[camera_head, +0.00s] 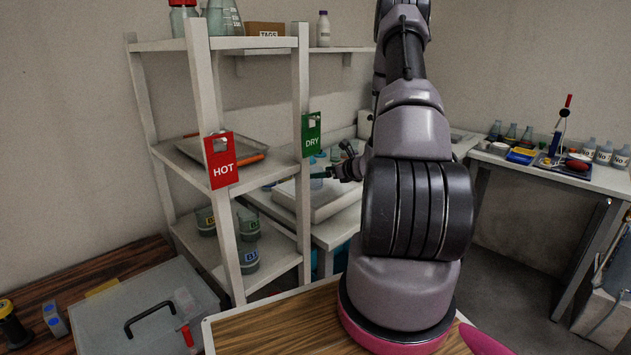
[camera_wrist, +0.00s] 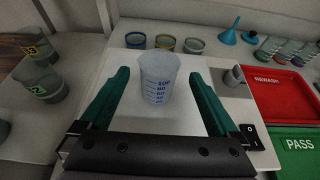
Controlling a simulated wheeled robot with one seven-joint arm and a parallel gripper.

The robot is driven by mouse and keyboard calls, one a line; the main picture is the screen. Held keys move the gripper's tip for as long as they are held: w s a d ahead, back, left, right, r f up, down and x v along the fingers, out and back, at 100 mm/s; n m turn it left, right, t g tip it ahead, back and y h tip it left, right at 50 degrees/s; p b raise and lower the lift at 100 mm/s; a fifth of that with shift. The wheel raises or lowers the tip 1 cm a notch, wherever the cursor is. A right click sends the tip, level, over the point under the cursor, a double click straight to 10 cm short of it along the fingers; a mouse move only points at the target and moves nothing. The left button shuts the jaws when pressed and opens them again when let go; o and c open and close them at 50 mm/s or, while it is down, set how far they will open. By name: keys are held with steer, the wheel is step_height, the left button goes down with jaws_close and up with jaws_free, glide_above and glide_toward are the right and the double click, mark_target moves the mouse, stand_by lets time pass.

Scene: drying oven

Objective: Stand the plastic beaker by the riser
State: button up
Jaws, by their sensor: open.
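The plastic beaker (camera_wrist: 158,78), clear with blue graduation marks, stands upright on a white slab-like surface (camera_wrist: 190,118) in the wrist view. My gripper (camera_wrist: 158,74) is open, with one teal finger on each side of the beaker. Small gaps show between the fingers and the beaker, and it looks not gripped. In the head view my gripper (camera_head: 322,175) is small and partly hidden by my arm, over the white surface (camera_head: 330,198) behind the shelf rack. I cannot tell for sure which thing is the riser.
Several ringed cups (camera_wrist: 165,42) stand behind the slab. A small grey knob or cup (camera_wrist: 233,76) and a black switch (camera_wrist: 250,135) are at its right. Red (camera_wrist: 280,95) and green (camera_wrist: 298,150) trays lie further right. Numbered beakers (camera_wrist: 40,82) stand left. The shelf rack (camera_head: 303,130) rises nearby.

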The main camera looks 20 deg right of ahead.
steer(key=shift+x, duration=2)
jaws_close()
steer(key=shift+r, duration=0.1)
